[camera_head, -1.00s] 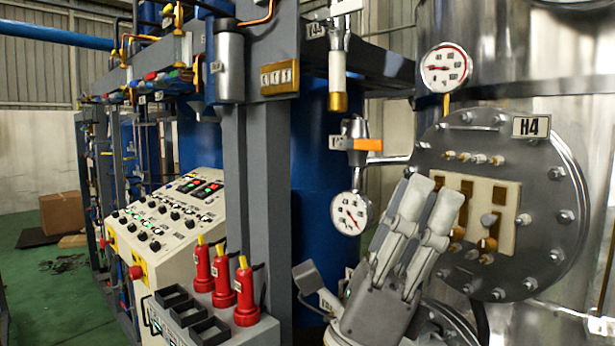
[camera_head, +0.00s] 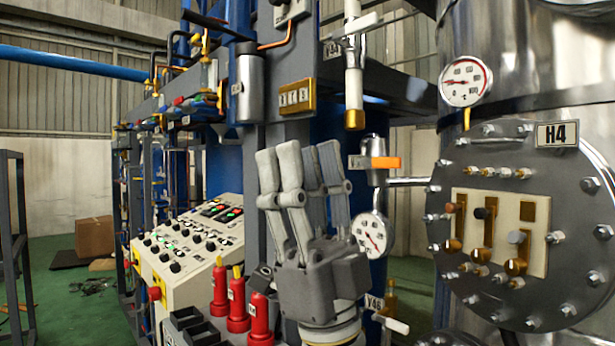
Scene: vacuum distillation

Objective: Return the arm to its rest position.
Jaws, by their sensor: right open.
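My right gripper (camera_head: 302,172) is grey and points upward in the middle of the head view. Its fingers stand apart and hold nothing. It is in front of the grey frame post and the blue vessel, left of the lower pressure gauge (camera_head: 371,234). My left gripper is not in view.
A round flange labelled H4 (camera_head: 556,134) with a switch panel (camera_head: 497,232) stands at the right. A sloped control console (camera_head: 193,238) and red cylinders (camera_head: 237,305) are left of my gripper. A valve with an orange handle (camera_head: 385,162) is above the lower gauge.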

